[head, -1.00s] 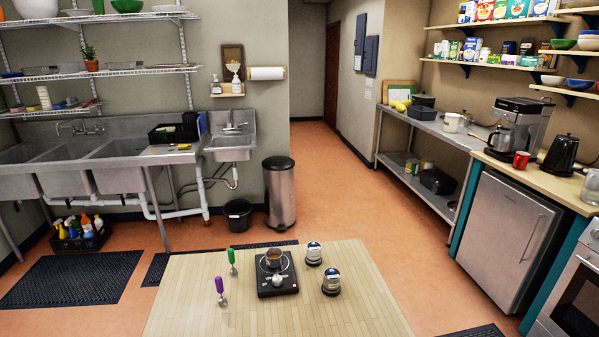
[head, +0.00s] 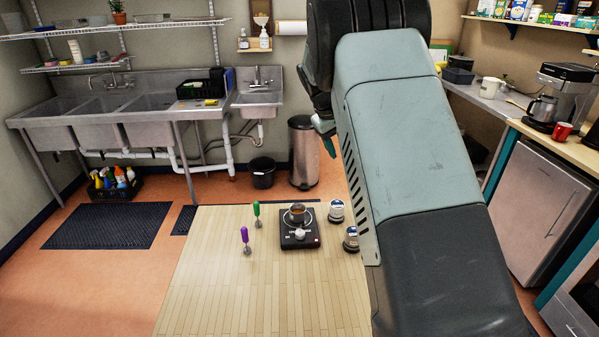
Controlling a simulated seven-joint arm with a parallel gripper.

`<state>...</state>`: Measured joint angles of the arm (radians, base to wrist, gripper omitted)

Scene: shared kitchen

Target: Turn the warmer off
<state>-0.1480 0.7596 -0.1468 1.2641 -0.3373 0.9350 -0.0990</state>
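The warmer (head: 290,243) is a small black countertop unit on the wooden table, with a pale round knob (head: 300,234) on its front part and a small red mark at its front right corner. A small metal pot (head: 297,213) with brownish contents stands on its plate. My arm fills the right middle of the head view. What looks like part of my gripper (head: 326,137), dark with a teal tip, shows beside the arm, above and beyond the warmer and apart from it. The rest is hidden, so I cannot tell its opening.
A green-handled utensil (head: 256,214) and a purple-handled one (head: 246,240) stand left of the warmer. Two dark-lidded jars (head: 336,211) (head: 351,239) stand right of it, close to my arm. The front of the wooden table (head: 250,295) is bare.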

